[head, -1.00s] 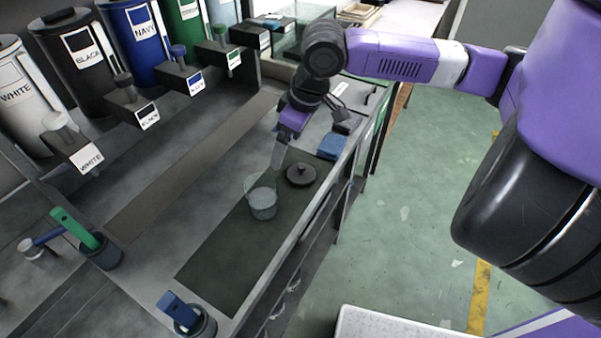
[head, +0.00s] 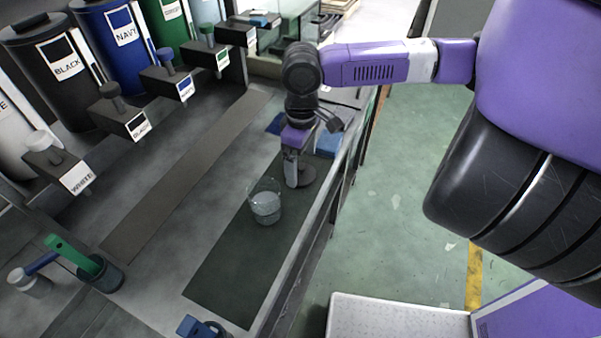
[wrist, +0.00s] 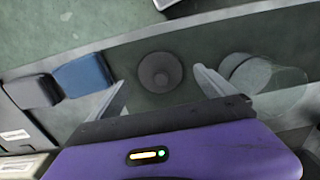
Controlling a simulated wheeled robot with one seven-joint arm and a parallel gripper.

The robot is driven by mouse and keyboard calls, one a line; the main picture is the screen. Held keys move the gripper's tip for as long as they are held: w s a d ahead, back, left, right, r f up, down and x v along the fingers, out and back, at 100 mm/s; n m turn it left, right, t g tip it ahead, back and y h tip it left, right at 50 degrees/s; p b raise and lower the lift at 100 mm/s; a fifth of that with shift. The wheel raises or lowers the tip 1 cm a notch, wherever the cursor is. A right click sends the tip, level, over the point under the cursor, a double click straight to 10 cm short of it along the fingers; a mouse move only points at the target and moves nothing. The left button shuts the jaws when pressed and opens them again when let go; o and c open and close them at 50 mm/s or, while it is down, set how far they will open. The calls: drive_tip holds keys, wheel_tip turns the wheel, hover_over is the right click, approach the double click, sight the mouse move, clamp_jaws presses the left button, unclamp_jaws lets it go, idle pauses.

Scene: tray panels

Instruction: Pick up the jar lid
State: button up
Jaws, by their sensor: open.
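The jar lid (head: 305,176) is a dark round disc with a knob, lying on the dark mat (head: 225,277). In the head view my gripper (head: 291,182) is in front of it and hides part of it. In the wrist view the whole lid (wrist: 160,72) shows ahead of the fingertips, between the lines of the two fingers. My gripper (wrist: 158,84) is open and empty. A clear glass jar (head: 266,207) with pale contents stands on the mat, nearer the camera than the lid. In the wrist view the jar (wrist: 262,76) is just right of the right finger.
Blue pads (head: 328,144) lie beyond the lid. Labelled canisters (head: 118,35) and dispensers (head: 122,118) line the left. The counter edge is close on the right.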

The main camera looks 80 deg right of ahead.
sight(302, 167)
drive_tip(key=shift+f, duration=1.55)
drive_tip(key=shift+c, duration=0.2)
drive_tip(key=c, duration=1.4)
drive_tip(key=shift+o, duration=0.2)
drive_tip(key=shift+r, duration=0.1)
